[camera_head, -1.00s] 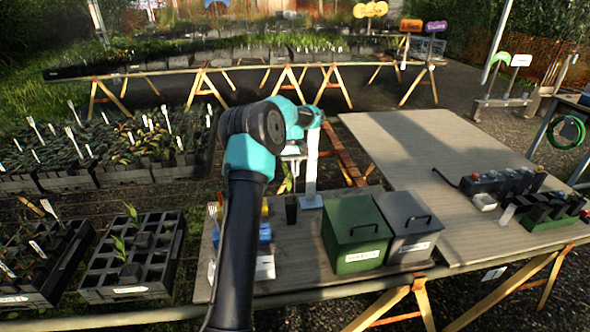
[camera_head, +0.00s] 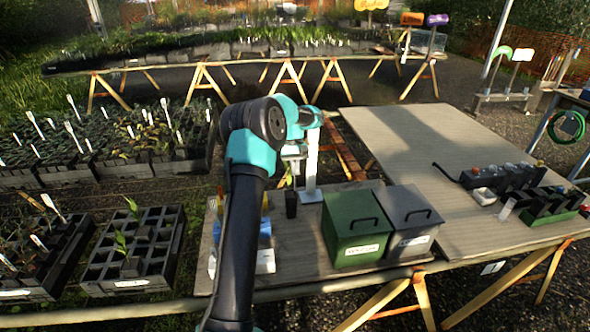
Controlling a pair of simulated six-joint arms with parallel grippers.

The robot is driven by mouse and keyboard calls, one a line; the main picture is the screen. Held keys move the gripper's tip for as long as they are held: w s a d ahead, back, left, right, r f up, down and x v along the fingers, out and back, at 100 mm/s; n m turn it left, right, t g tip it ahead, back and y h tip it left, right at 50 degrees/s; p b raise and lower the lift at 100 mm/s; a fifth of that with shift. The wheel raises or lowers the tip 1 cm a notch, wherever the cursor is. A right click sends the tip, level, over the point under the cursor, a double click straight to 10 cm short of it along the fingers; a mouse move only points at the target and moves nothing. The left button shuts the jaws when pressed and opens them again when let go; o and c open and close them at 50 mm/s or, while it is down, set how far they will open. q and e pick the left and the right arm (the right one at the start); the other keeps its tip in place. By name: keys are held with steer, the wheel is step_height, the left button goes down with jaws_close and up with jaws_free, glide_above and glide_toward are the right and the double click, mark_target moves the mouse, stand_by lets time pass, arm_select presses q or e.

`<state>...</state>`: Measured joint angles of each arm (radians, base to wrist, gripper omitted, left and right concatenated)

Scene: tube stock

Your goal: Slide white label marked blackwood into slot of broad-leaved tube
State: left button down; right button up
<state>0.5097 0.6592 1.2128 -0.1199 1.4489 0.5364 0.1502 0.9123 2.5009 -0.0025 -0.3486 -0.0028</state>
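My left gripper (camera_head: 293,154) hangs above the bench behind my teal and black arm, beside a white upright post (camera_head: 311,172). Its fingers are too small and partly hidden, so I cannot tell if they are open or shut. Below it a small black tube (camera_head: 291,204) stands upright on the bench, with a thin green plant above it. Other tubes with leafy plants stand in the black tray (camera_head: 134,288) at left, one near the front (camera_head: 130,267). I cannot read any label as blackwood. My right gripper is not in view.
A green lidded box (camera_head: 349,228) and a grey lidded box (camera_head: 409,218) stand right of the black tube. A blue and white holder (camera_head: 265,261) is partly hidden by my arm. Dark tubes in a green rack (camera_head: 553,217) sit far right. The back bench area (camera_head: 430,140) is clear.

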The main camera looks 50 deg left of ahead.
arm_select(q)
steer(key=shift+f, duration=0.3)
steer(key=shift+f, duration=2.7)
steer(key=c, duration=1.8)
jaws_free()
steer(key=o, duration=0.5)
steer(key=shift+r, duration=0.1)
